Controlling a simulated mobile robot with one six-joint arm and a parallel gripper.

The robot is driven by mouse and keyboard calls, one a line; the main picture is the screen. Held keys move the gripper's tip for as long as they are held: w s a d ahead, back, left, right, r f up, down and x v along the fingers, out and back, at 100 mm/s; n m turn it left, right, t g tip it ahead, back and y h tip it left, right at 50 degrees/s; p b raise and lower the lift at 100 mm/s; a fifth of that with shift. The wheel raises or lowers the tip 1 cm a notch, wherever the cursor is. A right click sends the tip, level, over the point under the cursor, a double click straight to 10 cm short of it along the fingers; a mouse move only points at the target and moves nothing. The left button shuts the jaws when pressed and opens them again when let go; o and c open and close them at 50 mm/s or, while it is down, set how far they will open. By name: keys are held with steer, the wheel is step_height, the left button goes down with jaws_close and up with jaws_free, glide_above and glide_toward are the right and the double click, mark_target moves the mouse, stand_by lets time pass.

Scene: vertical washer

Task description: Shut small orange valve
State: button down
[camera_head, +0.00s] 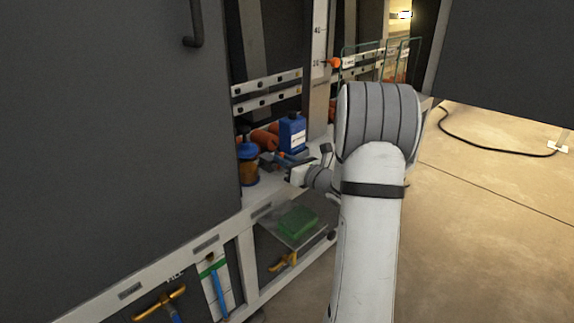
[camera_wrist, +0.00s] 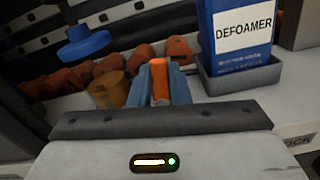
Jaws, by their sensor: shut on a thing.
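The small orange valve (camera_wrist: 160,78) shows in the wrist view as a narrow upright orange piece between my two blue fingertips. My gripper (camera_wrist: 160,88) is shut on it, with one finger on each side. Its lower part and whatever it is mounted on are hidden by the fingers and the gripper body. In the head view, my gripper (camera_head: 283,156) reaches left onto the machine's white shelf, in front of the blue bottle. Only a small orange spot shows at its fingertips there.
A blue defoamer bottle (camera_wrist: 236,30) stands in a grey tray (camera_wrist: 240,76) right of my gripper. An amber container (camera_wrist: 108,90) and a blue-topped part (camera_wrist: 84,44) are at left. Thick orange pipe parts (camera_wrist: 75,78) lie behind. Open floor (camera_head: 490,220) is at right.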

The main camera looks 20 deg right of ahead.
steer(key=shift+s+a+n+b, duration=0.1)
steer(key=shift+a+n+b, duration=0.2)
steer(key=shift+n+b, duration=0.6)
steer(key=shift+n, duration=0.3)
steer(key=c, duration=1.6)
jaws_free()
steer(key=shift+c, duration=0.2)
steer(key=p+v, duration=0.3)
steer(key=v, duration=0.4)
steer(key=shift+s, duration=0.4)
